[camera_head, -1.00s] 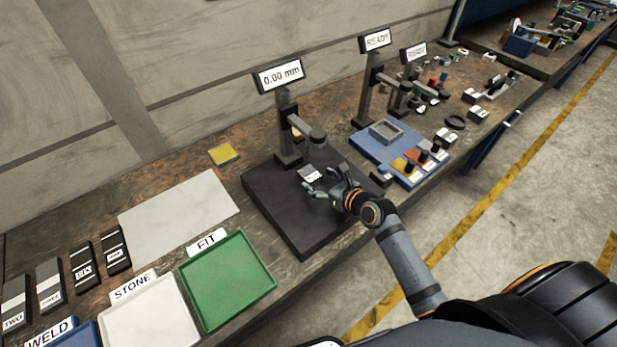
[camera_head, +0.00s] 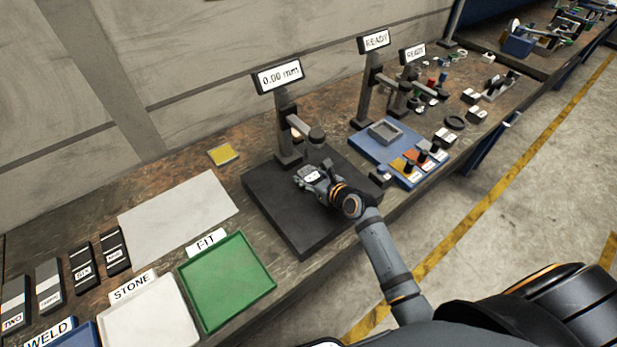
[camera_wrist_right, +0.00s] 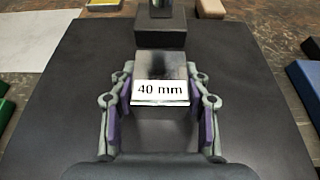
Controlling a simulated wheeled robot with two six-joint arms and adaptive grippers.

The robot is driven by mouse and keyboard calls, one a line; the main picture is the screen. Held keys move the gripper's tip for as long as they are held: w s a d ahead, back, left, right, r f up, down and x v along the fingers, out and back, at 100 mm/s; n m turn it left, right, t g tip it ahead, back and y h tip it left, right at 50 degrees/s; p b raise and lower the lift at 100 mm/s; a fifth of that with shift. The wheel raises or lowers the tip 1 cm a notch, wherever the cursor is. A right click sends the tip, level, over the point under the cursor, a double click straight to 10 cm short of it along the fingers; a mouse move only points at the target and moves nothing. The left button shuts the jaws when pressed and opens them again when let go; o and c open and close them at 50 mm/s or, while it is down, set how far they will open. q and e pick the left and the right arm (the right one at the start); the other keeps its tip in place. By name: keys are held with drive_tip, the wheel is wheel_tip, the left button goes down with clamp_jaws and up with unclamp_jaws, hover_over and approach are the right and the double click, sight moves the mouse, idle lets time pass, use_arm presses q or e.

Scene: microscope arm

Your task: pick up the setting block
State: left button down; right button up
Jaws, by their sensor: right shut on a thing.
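The setting block (camera_wrist_right: 160,70) is a small metallic block with a white "40 mm" label, and it shows in the right wrist view between the fingers. In the head view the block (camera_head: 312,175) is small and partly covered by my right gripper (camera_head: 308,178). In the right wrist view my right gripper (camera_wrist_right: 160,100) is shut on the block, one finger on each side. The block is over the black plate (camera_head: 300,228); I cannot tell whether it touches it. My left gripper is not in view.
A gauge stand (camera_head: 287,130) with a "0.00 mm" display (camera_head: 278,76) rises behind the block, its arm reaching above the plate. A blue fixture (camera_head: 375,152) stands to the right. A green FIT tray (camera_head: 228,282) and grey sheet (camera_head: 180,215) lie left.

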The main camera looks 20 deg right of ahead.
sight(310, 174)
clamp_jaws()
drive_tip(key=shift+w+r, duration=0.15)
drive_tip(key=shift+r, duration=0.4)
wheel_tip(310, 174, up, 2)
drive_tip(key=shift+r, duration=0.2)
drive_tip(key=shift+s+d, duration=0.15)
drive_tip(key=shift+s, duration=0.15)
drive_tip(key=s+d, duration=0.1)
drive_tip(key=s, duration=0.4)
drive_tip(key=s+d, duration=0.1)
drive_tip(key=s, duration=0.1)
drive_tip(key=shift+s+d, duration=0.35)
drive_tip(key=s+d+p, duration=0.1)
drive_tip(key=s, duration=0.1)
drive_tip(key=s+d+p, duration=0.1)
drive_tip(key=s, duration=0.2)
drive_tip(key=s+d+p, duration=0.1)
drive_tip(key=s, duration=0.2)
drive_tip(key=shift+r, duration=0.2)
drive_tip(key=shift+s+d+f+p, duration=0.1)
drive_tip(key=shift+s+p, duration=0.2)
drive_tip(key=shift+s, duration=0.1)
